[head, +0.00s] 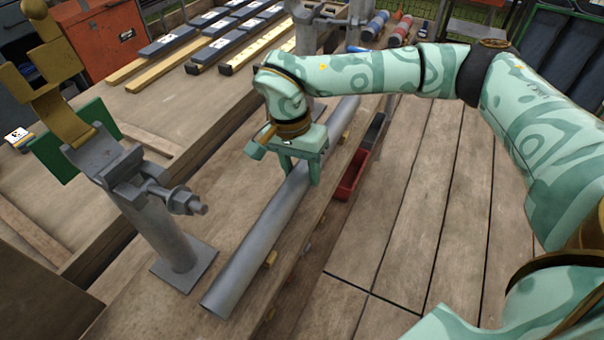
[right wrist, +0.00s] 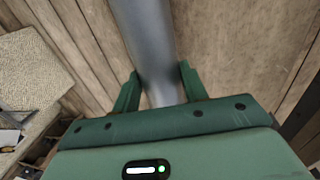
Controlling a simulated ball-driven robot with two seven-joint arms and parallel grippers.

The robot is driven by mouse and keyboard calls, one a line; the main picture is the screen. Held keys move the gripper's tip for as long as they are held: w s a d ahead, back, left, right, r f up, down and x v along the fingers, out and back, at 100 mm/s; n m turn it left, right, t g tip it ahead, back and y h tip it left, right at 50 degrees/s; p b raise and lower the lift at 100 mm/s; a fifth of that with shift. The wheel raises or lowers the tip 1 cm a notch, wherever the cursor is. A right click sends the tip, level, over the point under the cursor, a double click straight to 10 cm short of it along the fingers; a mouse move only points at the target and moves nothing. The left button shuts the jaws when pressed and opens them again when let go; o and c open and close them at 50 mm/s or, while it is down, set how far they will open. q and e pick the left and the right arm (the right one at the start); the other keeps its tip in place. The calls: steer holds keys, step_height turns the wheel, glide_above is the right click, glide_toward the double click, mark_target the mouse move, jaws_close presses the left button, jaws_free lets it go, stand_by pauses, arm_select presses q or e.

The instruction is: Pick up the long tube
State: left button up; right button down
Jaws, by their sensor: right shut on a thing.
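The long grey tube (head: 258,241) lies slantwise along the wooden bench in the head view, its near end at the lower left. My right gripper (head: 301,175) reaches down onto it from above, about midway along, and is shut on it. In the right wrist view the tube (right wrist: 147,38) runs between the two green fingers (right wrist: 158,92), one on each side. I cannot tell whether the tube is clear of the wood under it. My left gripper is not in view.
A grey metal post with a clamp and bolt (head: 172,232) stands on the bench just left of the tube. A red bin (head: 351,176) sits right of the bench edge. Dark and yellow strips (head: 205,45) lie at the back left. The plank floor (head: 420,210) at right is clear.

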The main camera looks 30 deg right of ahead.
mark_target(303, 168)
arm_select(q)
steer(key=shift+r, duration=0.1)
arm_select(e)
steer(key=shift+r, duration=0.15)
